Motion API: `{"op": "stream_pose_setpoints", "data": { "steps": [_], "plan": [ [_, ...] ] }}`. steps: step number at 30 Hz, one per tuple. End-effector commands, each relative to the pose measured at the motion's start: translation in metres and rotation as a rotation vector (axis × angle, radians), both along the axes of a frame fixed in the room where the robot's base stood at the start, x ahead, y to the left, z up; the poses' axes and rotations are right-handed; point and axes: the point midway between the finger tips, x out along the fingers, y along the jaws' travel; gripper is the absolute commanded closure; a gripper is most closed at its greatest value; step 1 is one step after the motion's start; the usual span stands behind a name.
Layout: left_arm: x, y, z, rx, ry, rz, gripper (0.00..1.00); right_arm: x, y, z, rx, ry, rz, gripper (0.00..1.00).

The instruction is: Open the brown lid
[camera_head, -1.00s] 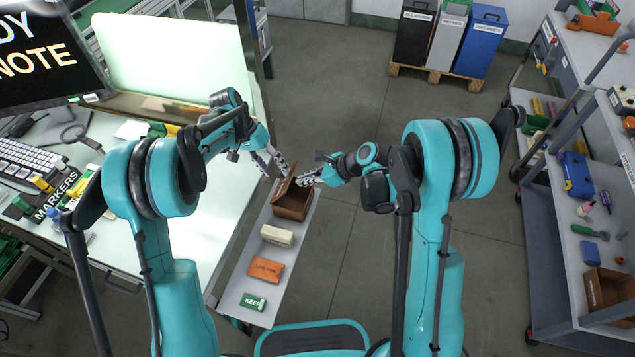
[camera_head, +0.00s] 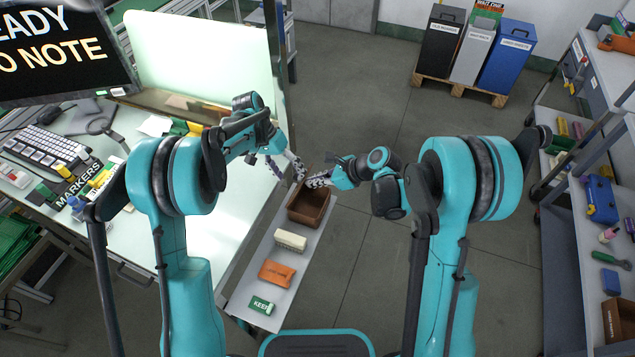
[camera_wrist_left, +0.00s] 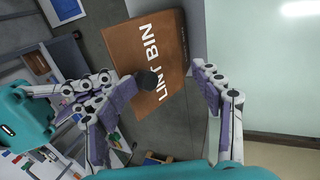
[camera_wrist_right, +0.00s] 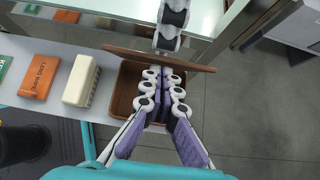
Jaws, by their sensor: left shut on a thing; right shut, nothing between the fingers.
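The brown bin (camera_head: 309,207) stands at the far end of a narrow grey shelf. Its brown lid (camera_wrist_right: 190,62) is raised and seen nearly edge-on in the right wrist view, with the bin's opening showing beside it. In the left wrist view the lid's lettered face (camera_wrist_left: 170,60) reads "LINT BIN" and has a dark knob (camera_wrist_left: 147,78). My left gripper (camera_head: 298,177) is at the raised lid and shut on it; the exact contact is hard to see. My right gripper (camera_wrist_right: 165,75) is shut and empty, over the bin opening beside the lid.
A cream block (camera_head: 290,240), an orange block (camera_head: 277,272) and a green "KEEP" block (camera_head: 261,305) lie along the shelf (camera_head: 240,290) nearer me. A white worktable (camera_head: 215,215) stands at left. Open floor lies right of the shelf.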

Motion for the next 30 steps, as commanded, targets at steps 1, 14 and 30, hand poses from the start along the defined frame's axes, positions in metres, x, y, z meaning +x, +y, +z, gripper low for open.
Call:
{"op": "stream_pose_setpoints", "data": {
  "steps": [1, 14, 30],
  "plan": [
    [0.001, 0.004, -0.004, 0.010, -0.003, 0.003, 0.58, 0.000, 0.000, -0.001, -0.001, 0.000, 0.000, 1.00],
    [0.000, 0.002, -0.001, 0.008, -0.001, 0.000, 0.59, 0.000, -0.002, -0.001, -0.005, 0.000, -0.001, 1.00],
    [0.001, 0.005, 0.011, 0.006, 0.000, 0.000, 0.59, 0.000, -0.002, -0.001, -0.005, 0.000, -0.001, 1.00]
  ]
}}
